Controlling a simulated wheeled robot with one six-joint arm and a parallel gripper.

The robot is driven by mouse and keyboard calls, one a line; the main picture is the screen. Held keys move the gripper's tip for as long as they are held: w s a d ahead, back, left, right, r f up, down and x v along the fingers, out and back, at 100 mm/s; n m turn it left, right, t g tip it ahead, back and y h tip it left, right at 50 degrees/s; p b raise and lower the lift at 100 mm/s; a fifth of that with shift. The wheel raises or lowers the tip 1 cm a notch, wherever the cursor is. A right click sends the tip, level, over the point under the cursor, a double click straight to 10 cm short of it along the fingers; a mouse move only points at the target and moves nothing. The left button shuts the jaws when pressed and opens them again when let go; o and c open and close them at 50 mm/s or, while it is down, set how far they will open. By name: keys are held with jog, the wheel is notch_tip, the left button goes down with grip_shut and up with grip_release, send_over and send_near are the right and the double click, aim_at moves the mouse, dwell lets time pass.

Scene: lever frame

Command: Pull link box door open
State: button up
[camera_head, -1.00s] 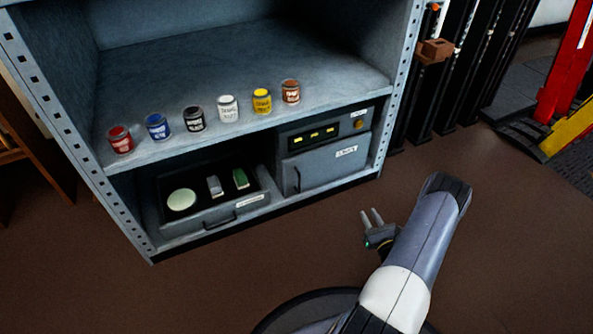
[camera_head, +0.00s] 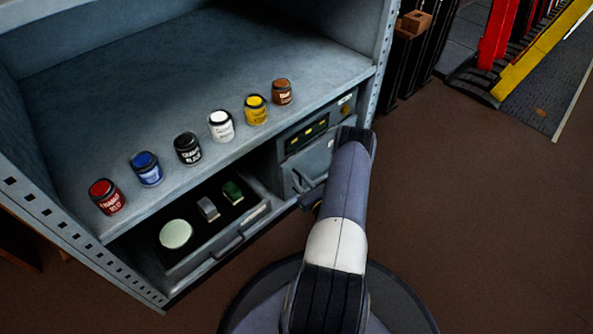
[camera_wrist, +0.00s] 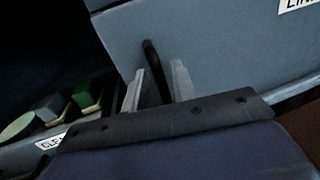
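The link box is the grey cabinet at the right of the lower shelf, with a panel of yellow lights above its door (camera_head: 318,160). In the wrist view the door (camera_wrist: 220,50) fills the upper right, with part of a white label at its corner. It looks shut. Its dark bar handle (camera_wrist: 152,68) stands between the two fingers of my gripper (camera_wrist: 158,80). The fingers are apart, with a gap visible on each side of the handle.
An open drawer (camera_head: 232,244) left of the link box holds a pale round disc (camera_head: 176,234), a grey block (camera_head: 208,208) and a green block (camera_head: 232,192). Several paint jars (camera_head: 221,126) line the shelf above. The floor to the right is clear.

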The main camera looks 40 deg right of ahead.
jog(key=shift+w, duration=0.5)
grip_shut()
